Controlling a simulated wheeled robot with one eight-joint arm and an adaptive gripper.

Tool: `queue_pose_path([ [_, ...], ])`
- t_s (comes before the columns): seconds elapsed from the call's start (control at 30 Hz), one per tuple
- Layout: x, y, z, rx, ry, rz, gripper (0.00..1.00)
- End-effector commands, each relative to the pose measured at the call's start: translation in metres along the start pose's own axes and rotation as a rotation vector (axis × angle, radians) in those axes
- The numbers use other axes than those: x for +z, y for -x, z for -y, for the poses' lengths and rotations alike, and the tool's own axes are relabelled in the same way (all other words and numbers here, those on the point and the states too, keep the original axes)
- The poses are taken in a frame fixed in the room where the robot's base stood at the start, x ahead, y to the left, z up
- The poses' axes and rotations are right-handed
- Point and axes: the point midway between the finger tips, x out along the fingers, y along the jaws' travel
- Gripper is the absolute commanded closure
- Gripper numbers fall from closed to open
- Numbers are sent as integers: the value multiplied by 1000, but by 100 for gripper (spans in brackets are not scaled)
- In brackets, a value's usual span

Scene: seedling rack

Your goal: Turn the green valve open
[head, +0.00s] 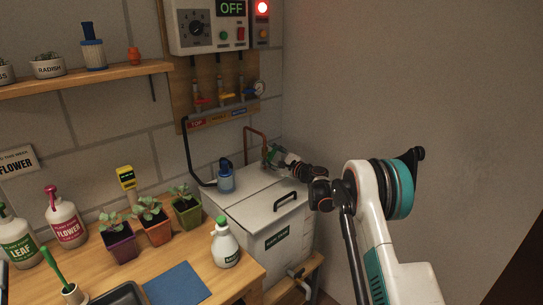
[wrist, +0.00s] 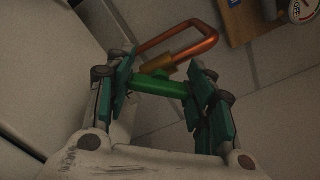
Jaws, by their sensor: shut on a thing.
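The green valve handle (wrist: 158,86) is a bar that spans the gap between my fingers in the wrist view. Behind it are a brass valve body (wrist: 158,66) and a bent copper pipe (wrist: 180,30). My gripper (wrist: 164,84) has one teal finger pad at each end of the bar and is shut on it. In the head view my gripper (head: 278,157) is at the back right of the white tank, beside the copper pipe (head: 255,131). The handle is mostly hidden there by my gripper.
The white tank (head: 250,190) has a lid with a black handle (head: 285,201). A panel above reads OFF (head: 232,7), with a lit red lamp (head: 262,7).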

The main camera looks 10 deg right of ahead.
Motion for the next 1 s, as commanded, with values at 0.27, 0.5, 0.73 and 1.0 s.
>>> queue_pose_path([
  [0.27, 0, 0, -2, 0, 263, 0, 75],
  [0.5, -1, 0, -3, 1, 473, 0, 75],
  [0.73, -1, 0, -3, 1, 627, 1, 75],
  [1.0, -1, 0, -4, 1, 727, 1, 75],
])
